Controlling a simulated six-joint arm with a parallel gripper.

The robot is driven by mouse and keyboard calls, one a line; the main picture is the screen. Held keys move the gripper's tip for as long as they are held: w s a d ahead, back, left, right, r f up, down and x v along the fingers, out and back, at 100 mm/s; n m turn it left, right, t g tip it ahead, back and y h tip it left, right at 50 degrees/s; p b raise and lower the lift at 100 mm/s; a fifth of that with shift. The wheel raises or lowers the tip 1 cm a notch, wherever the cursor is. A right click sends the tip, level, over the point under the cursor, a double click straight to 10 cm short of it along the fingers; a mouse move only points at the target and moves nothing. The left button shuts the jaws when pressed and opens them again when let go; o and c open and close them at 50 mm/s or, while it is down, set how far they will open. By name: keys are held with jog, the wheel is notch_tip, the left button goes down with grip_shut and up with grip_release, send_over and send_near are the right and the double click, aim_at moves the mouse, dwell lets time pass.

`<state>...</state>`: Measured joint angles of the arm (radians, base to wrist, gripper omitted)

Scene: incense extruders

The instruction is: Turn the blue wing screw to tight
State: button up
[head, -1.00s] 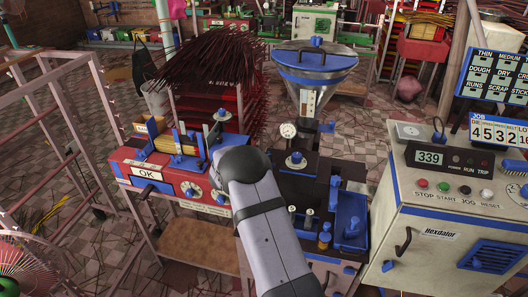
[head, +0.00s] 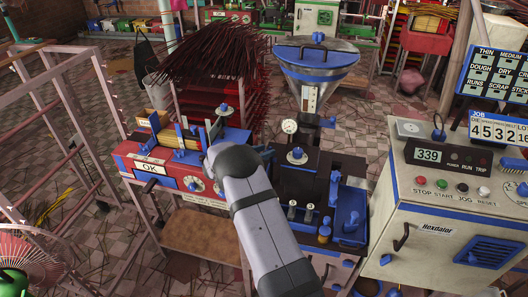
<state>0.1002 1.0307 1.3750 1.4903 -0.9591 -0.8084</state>
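I cannot tell for sure which part is the blue wing screw. A blue knob (head: 223,107) stands on a post at the right end of the red machine (head: 130,157), and another blue-and-silver knob (head: 297,155) sits on top of the dark extruder block (head: 310,182). My grey arm reaches up from the bottom middle, and its dark rounded joint lies in front of the red machine's right end. My gripper is hidden behind that joint, so its fingers and any contact do not show.
A steel hopper (head: 313,75) stands behind the extruder. A cream control cabinet (head: 440,210) is at the right. A pink rack (head: 75,130) stands at the left. Bundled dark red sticks (head: 213,65) rise behind the red machine. A pressure gauge (head: 289,126) stands beside the extruder.

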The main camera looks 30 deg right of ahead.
jog(key=shift+a, duration=0.1)
jog(key=b+v, duration=0.1)
jog(key=v, duration=0.6)
jog(key=shift+s+b, duration=0.15)
jog(key=shift+b, duration=0.15)
jog(key=shift+r, duration=0.15)
